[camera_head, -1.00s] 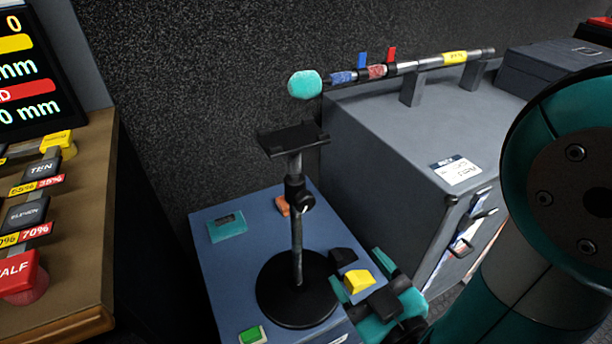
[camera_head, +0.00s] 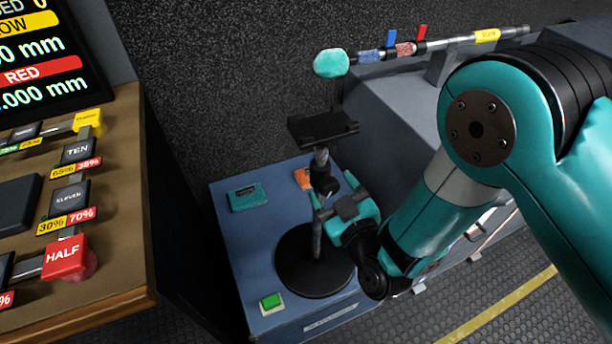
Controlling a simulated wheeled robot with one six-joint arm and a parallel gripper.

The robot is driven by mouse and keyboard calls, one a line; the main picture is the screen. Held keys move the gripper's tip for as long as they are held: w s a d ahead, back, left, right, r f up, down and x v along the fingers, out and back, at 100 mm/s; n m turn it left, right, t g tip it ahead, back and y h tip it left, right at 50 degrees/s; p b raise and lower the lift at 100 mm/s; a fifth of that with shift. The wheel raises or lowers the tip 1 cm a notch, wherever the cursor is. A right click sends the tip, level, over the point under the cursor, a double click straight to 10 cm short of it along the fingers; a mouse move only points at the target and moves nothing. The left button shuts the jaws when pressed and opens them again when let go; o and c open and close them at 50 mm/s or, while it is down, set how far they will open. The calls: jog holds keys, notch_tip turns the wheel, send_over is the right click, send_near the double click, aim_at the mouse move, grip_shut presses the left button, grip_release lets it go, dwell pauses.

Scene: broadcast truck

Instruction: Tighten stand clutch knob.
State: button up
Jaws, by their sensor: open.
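The stand (camera_head: 318,235) is upright on the blue bench top, with a round black base (camera_head: 297,275), a thin pole and a flat black platform on top. Its dark clutch knob (camera_head: 325,182) is on the pole below the platform. My gripper (camera_head: 318,210) is open, pointing left, with its fingers at the pole a little below the clutch. In this view I cannot tell whether the fingers touch the pole or are only in front of it. My gripper and wrist cover part of the pole and base.
The blue bench (camera_head: 240,240) carries a teal box (camera_head: 248,198), an orange item (camera_head: 303,178) and a green button (camera_head: 270,301). A boom pole with a teal-tipped microphone (camera_head: 331,63) lies behind on a grey case. A wooden console (camera_head: 125,220) is at the left.

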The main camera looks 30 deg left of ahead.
jog(key=shift+w+a, duration=0.35)
jog(key=shift+a, duration=0.1)
jog(key=shift+s, duration=0.1)
jog(key=c, duration=0.9)
jog(key=m+b, duration=0.2)
jog(key=shift+f+m, duration=0.2)
jog(key=shift+m, duration=0.2)
jog(key=shift+c, duration=0.2)
jog(key=shift+r+m+b, duration=0.15)
jog(key=shift+m+b, duration=0.15)
jog(key=shift+m, duration=0.7)
jog(key=o, duration=0.9)
